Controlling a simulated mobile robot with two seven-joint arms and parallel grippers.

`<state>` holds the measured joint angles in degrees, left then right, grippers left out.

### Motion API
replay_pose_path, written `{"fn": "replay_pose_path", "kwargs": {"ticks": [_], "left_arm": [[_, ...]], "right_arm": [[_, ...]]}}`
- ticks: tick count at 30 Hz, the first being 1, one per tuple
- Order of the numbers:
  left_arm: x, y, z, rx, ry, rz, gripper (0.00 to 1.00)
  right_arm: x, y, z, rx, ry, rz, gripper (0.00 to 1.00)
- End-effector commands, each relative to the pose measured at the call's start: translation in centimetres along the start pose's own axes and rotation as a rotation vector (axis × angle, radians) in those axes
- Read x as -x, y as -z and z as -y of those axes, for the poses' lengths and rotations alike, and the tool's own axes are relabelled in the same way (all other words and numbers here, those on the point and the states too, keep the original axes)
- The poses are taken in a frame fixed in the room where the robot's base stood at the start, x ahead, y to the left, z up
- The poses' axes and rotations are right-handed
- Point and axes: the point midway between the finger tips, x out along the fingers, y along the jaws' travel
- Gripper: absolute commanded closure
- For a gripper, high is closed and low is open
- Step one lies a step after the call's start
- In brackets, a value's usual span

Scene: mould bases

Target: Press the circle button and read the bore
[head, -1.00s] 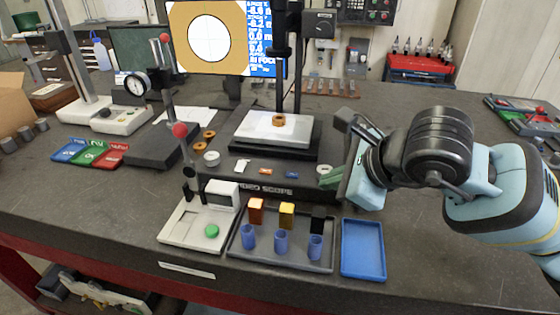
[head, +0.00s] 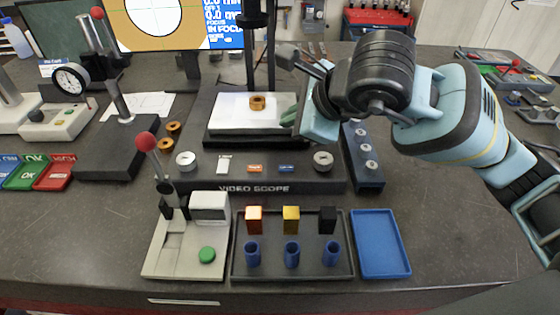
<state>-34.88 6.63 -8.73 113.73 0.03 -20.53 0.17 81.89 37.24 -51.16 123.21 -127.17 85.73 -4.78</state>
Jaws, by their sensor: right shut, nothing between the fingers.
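The video scope (head: 255,188) stands mid-table with a white stage (head: 225,112) bearing an orange-brown ring part (head: 258,102) with a bore. The screen (head: 152,20) shows a white circle on tan beside a blue readout with "IN FOCUS". On the scope's front are a white button (head: 223,163), an orange button (head: 255,168) and a blue button (head: 287,168); their symbols are too small to read. My right gripper (head: 291,118) is shut and empty, at the stage's right edge in the picture, above and behind the buttons. Its fingertips are mostly hidden. My left gripper is out of view.
Two round knobs (head: 186,161) flank the buttons. In front are a lever fixture (head: 160,262) with a green button, a dark tray (head: 340,270) of blocks and blue cups, and an empty blue tray (head: 380,243). A dial gauge stand (head: 110,150) is left. The front right table is clear.

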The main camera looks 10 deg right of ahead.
Motion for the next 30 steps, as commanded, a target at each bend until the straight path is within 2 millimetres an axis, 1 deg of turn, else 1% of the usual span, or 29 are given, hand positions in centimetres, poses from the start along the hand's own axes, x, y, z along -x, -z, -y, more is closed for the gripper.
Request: {"fn": "replay_pose_path", "kwargs": {"ticks": [9,14,20,24,30], "left_arm": [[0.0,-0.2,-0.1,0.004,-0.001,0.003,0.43],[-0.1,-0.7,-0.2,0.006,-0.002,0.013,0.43],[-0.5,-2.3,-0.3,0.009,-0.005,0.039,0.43],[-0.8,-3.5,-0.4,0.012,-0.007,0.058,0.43],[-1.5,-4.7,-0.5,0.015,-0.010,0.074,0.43]], "right_arm": [[-0.1,0.1,0.0,0.000,0.000,0.000,1.00],[-0.6,0.4,-0.4,-0.001,-0.002,-0.001,1.00],[-1.9,1.4,-1.3,-0.002,-0.005,-0.002,1.00],[-3.1,2.3,-2.3,-0.003,-0.005,-0.002,1.00],[-4.9,3.6,-3.6,-0.004,-0.005,-0.001,1.00]]}}
